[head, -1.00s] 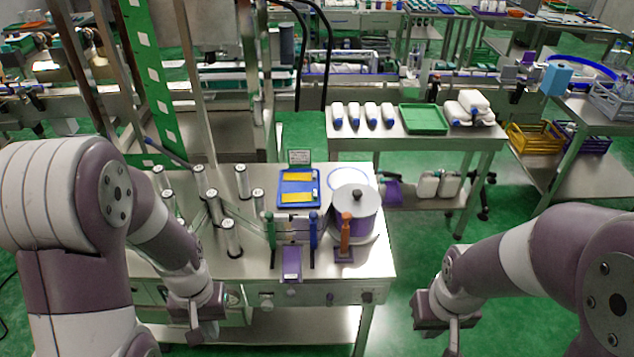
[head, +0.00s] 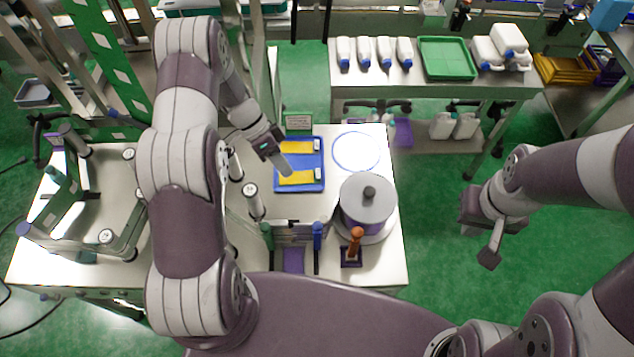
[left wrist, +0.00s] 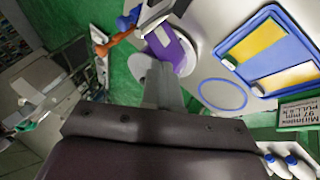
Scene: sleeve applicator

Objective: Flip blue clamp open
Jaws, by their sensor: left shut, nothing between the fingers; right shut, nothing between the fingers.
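The blue clamp (head: 317,236) stands upright at the front of the steel table, right of the green clamp (head: 267,236) and left of the orange-handled clamp (head: 355,240). A blue part that looks like this clamp shows at the top of the left wrist view (left wrist: 126,20), beside the orange handle (left wrist: 119,42). My left gripper (head: 287,171) is shut and empty, above the left side of the blue tray, behind and left of the blue clamp and apart from it. My right gripper (head: 488,257) is shut and empty over the floor right of the table.
The blue tray (head: 299,190) holds yellow pieces. A purple drum with a grey lid (head: 367,205) stands right of the blue clamp. Steel-capped posts (head: 254,202) rise to its left. A blue ring mark (head: 376,152) lies on clear tabletop. A small sign (head: 298,122) stands behind the tray.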

